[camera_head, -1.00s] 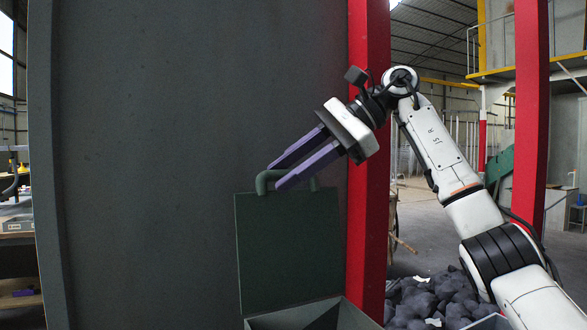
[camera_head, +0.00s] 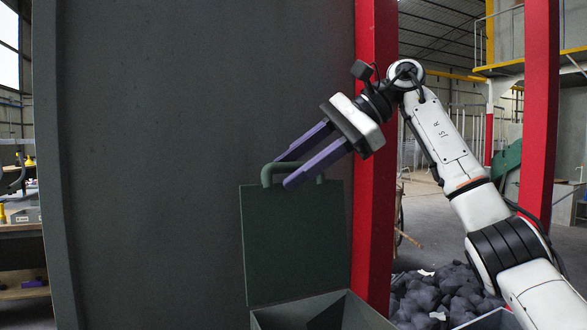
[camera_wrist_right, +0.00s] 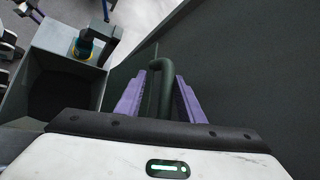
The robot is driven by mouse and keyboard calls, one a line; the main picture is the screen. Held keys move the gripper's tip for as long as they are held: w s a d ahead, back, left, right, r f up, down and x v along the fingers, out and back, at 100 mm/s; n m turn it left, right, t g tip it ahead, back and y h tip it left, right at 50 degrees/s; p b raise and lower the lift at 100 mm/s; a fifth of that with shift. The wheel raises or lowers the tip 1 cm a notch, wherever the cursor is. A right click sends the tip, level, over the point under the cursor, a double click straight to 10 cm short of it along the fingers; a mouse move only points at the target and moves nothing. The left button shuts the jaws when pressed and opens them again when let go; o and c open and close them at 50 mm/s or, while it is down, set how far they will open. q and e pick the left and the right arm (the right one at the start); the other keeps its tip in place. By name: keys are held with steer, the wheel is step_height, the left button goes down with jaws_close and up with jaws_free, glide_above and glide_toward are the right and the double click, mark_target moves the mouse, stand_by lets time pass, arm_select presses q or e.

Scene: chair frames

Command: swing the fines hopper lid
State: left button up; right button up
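The dark green lid (camera_head: 295,243) stands upright, swung open, at the back of the open hopper box (camera_head: 283,318). A bent tube handle (camera_head: 266,176) sits on the lid's top edge. My right gripper (camera_head: 283,171) is at this handle, its two purple fingers apart. In the right wrist view the handle (camera_wrist_right: 167,92) lies between the fingers, with a gap showing on each side. Whether a fingertip touches the handle is unclear. The box's dark opening also shows in the wrist view (camera_wrist_right: 50,85). My left gripper is out of view.
A large dark grey panel (camera_head: 200,120) stands close behind the lid. A red post (camera_head: 372,220) is just right of the lid, and another red post (camera_head: 540,120) is farther right. Dark lumps (camera_head: 440,295) lie heaped at the lower right. Shelves (camera_head: 20,240) are at far left.

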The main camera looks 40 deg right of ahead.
steer(key=v, duration=1)
steer(key=shift+f, duration=0.1)
